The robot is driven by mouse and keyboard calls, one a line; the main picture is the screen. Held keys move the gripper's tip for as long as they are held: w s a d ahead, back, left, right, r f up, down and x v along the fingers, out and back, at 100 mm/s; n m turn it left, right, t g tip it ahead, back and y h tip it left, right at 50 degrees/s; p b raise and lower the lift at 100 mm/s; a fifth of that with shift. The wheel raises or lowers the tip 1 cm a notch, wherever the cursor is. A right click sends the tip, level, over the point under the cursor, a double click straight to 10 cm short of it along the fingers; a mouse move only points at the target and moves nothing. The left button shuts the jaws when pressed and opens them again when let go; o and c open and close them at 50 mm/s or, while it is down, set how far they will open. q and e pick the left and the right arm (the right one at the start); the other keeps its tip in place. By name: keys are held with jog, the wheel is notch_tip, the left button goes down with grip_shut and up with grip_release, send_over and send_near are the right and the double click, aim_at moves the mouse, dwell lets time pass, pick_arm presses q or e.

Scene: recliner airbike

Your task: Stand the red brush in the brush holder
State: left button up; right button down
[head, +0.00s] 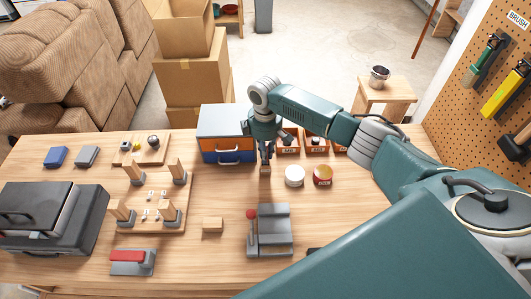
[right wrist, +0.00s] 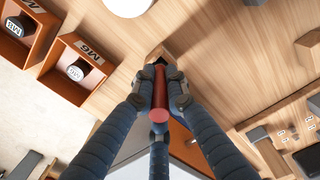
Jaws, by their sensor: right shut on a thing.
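My right gripper (head: 266,158) points down over the table, in front of the blue-and-orange drawer box. In the right wrist view its fingers (right wrist: 160,82) are shut on the red brush (right wrist: 160,98), gripping its red handle. My left gripper is not in view.
The drawer box (head: 228,138) stands close left of my gripper. Orange bins (head: 288,142), a white round tin (head: 294,176) and a red-labelled tin (head: 323,175) are to its right. A grey fixture with a red knob (head: 272,232) stands nearer. Table around the wooden piece (head: 213,224) is clear.

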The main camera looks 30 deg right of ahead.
jog(key=shift+f+b, duration=0.3)
jog(key=shift+f, duration=0.3)
jog(key=c, duration=1.7)
grip_release()
jog(key=shift+r, duration=0.2)
notch_tip(320, 180, up, 12)
jog(key=shift+f, duration=0.15)
